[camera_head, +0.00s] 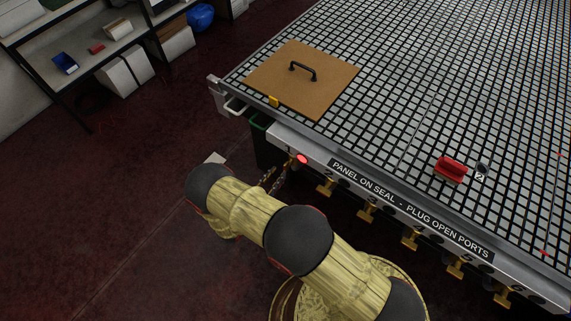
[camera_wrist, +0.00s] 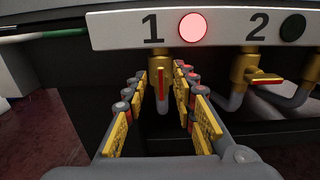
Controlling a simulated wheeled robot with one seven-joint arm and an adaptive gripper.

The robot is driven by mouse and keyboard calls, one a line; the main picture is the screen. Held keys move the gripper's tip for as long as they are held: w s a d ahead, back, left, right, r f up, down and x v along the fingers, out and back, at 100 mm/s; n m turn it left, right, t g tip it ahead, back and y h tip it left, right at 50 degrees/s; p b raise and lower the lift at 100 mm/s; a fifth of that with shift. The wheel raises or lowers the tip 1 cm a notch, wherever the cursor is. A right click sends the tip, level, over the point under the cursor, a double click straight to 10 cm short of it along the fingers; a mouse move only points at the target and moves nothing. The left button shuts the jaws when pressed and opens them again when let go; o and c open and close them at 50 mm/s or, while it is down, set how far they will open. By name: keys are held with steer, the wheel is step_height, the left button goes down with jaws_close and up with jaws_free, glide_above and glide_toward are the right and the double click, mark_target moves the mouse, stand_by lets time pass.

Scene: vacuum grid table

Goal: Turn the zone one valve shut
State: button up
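The zone one valve (camera_wrist: 161,66) is a brass body under the "1" label in the wrist view. Its thin red lever (camera_wrist: 161,85) points down, in line with the grey pipe. My gripper (camera_wrist: 160,88) is open, its yellow-padded fingers on either side of the lever, with visible gaps. Whether either finger touches the valve body is hard to tell. The zone one lamp (camera_wrist: 193,27) glows red. In the head view my gripper (camera_head: 277,179) reaches under the table's left front corner beside the lit lamp (camera_head: 302,159), and the zone one valve is hidden there.
The zone two valve (camera_wrist: 245,68) is close on the right, its lever (camera_wrist: 266,80) sideways under a dark lamp (camera_wrist: 293,27). More brass valves (camera_head: 367,211) line the table edge. A brown panel (camera_head: 300,88) and red object (camera_head: 451,169) lie on the grid table (camera_head: 420,60).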

mark_target(284, 166)
steer(key=x, duration=0.6)
steer(key=shift+w+d+b, duration=0.15)
steer(key=shift+w+b, duration=0.05)
steer(key=shift+b, duration=0.2)
steer(key=shift+c, duration=1)
jaws_close()
